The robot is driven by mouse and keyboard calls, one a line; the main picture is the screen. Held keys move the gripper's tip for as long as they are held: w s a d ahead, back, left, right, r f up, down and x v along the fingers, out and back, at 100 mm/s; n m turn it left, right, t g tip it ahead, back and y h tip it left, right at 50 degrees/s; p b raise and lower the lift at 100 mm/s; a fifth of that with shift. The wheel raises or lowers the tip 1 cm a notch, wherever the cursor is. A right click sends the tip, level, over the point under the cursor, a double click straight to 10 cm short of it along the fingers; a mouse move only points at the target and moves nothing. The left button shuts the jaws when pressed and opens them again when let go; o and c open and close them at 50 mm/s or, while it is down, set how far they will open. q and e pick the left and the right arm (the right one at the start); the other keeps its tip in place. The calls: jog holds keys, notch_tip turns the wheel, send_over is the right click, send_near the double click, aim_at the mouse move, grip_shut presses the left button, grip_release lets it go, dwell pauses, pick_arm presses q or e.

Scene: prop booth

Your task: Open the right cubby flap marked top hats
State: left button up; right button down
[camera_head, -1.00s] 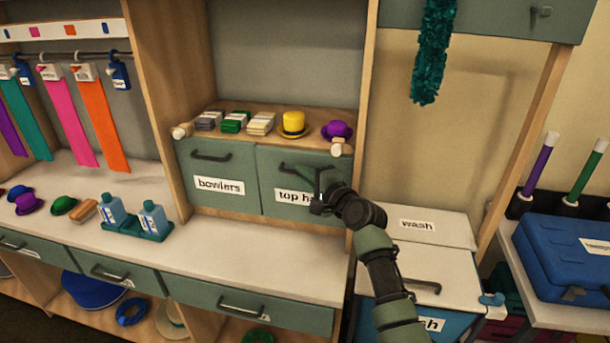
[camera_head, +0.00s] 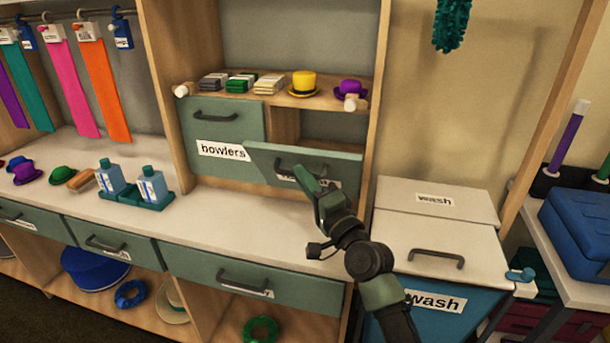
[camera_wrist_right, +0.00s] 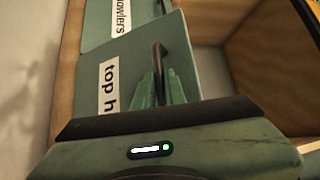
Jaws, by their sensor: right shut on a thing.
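The right cubby flap marked top hats (camera_head: 345,164) is green and tilted outward, partly open, with the cubby's dark inside (camera_head: 332,125) showing above its top edge. Its dark bar handle (camera_head: 288,163) is gripped by my right gripper (camera_head: 308,178), which covers much of the label. In the right wrist view the flap (camera_wrist_right: 135,60) shows the start of its label, and the fingers of my right gripper (camera_wrist_right: 158,88) are shut at the handle (camera_wrist_right: 158,60). My left gripper is not in view.
The left flap marked bowlers (camera_head: 225,130) is closed beside it. A yellow top hat (camera_head: 304,84), a purple hat (camera_head: 350,89) and folded stacks sit on the shelf above. A wash bin (camera_head: 440,255) stands at right.

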jog(key=shift+s+f, duration=0.1)
jog(key=shift+f, duration=0.05)
jog(key=c, duration=1.5)
grip_release()
